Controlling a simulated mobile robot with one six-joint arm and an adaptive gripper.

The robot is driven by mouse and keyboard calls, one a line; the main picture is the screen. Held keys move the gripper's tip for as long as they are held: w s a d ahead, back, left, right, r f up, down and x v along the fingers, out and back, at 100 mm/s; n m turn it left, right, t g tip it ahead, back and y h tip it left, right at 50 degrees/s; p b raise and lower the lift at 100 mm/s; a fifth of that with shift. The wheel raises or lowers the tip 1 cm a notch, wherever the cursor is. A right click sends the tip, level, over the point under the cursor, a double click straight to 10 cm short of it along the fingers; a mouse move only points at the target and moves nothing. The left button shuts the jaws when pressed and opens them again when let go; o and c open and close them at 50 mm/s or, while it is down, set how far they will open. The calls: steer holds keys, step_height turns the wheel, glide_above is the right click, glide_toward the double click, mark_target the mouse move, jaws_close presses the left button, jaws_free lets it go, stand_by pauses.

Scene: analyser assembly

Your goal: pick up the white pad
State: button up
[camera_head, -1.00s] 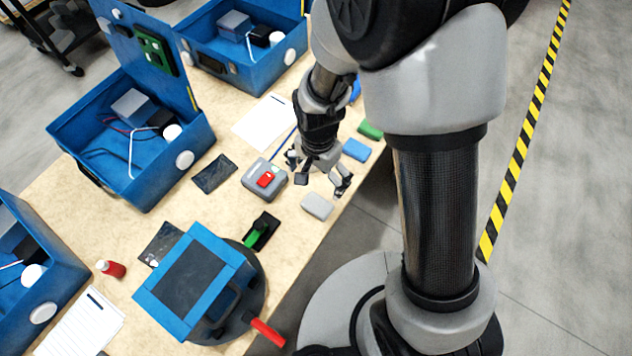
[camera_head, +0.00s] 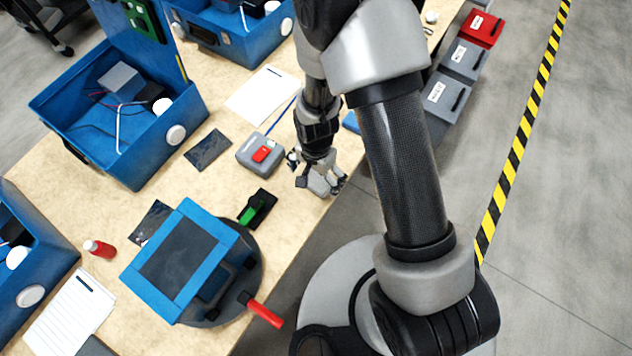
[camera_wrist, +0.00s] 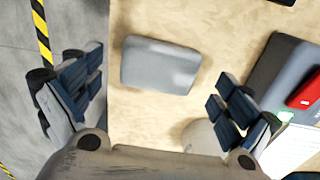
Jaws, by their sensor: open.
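The white pad (camera_wrist: 160,65), a pale grey-white rounded block, lies flat on the wooden table near its edge. In the wrist view it sits beyond and between the fingers of my gripper (camera_wrist: 157,95), apart from both. In the head view my gripper (camera_head: 318,184) is right over the pad's place and hides most of it; a pale part of the pad (camera_head: 317,187) seems to show between the fingers. My gripper is open and empty.
A grey box with a red piece (camera_head: 260,153) stands close to the left of my gripper; it also shows in the wrist view (camera_wrist: 285,80). The table edge is just to the right. A blue-framed screen unit (camera_head: 185,262) stands nearer, and blue cases (camera_head: 125,110) stand left.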

steer(key=shift+f, duration=0.8)
steer(key=shift+r, duration=0.1)
steer(key=shift+c, duration=0.2)
steer(key=c, duration=0.9)
